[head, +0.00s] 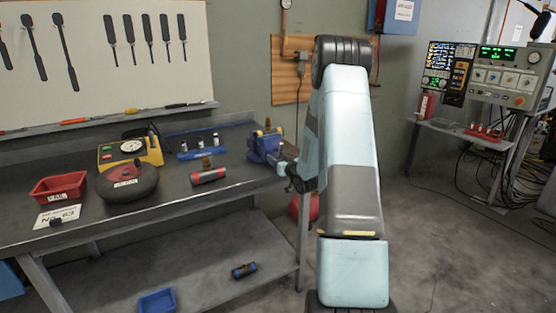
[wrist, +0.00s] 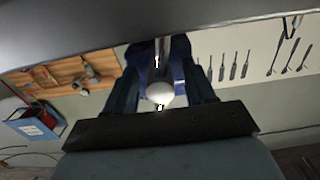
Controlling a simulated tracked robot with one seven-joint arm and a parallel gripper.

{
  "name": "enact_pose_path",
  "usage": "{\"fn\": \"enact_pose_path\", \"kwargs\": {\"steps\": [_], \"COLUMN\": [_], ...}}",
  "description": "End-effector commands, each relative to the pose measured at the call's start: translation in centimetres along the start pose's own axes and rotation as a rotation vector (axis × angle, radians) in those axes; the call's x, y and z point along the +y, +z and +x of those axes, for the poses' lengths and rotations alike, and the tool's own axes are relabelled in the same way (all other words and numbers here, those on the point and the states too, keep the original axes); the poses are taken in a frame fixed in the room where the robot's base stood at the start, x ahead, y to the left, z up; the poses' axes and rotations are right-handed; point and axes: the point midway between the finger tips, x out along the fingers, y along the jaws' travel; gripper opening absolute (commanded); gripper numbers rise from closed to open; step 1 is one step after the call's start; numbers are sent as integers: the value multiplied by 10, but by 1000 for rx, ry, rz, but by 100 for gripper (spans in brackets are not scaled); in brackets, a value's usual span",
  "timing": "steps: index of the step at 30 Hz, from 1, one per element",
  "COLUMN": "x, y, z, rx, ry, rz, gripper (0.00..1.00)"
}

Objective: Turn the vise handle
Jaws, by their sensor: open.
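The blue vise (head: 265,146) sits at the right end of the workbench in the head view. Its blue body also shows behind the fingers in the wrist view (wrist: 144,55). The vise handle (wrist: 159,91) shows there as a metal bar with a pale rounded end, between my two dark fingers. My gripper (wrist: 160,77) is open around the handle, with a finger on each side; I cannot tell whether either touches it. In the head view my gripper (head: 291,176) is beside the vise's right side, partly hidden by my arm.
The workbench (head: 235,178) also holds a red-and-black cylinder (head: 208,176), a dark round object (head: 127,182), a red bin (head: 59,187) and a yellow gauge box (head: 130,151). A control console (head: 508,78) stands at the right. Floor between bench and console is mostly clear.

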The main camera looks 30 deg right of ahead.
Motion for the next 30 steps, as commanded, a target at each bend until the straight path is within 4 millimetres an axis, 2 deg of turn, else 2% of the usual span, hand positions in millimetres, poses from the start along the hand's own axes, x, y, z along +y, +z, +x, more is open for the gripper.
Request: {"fn": "enact_pose_path", "kwargs": {"steps": [6, 23, 30], "x": [0, 0, 0], "y": [0, 0, 0], "z": [0, 0, 0], "rx": [0, 0, -1], "ry": [0, 0, 1], "rz": [0, 0, 15], "gripper": [54, 1, 0]}}
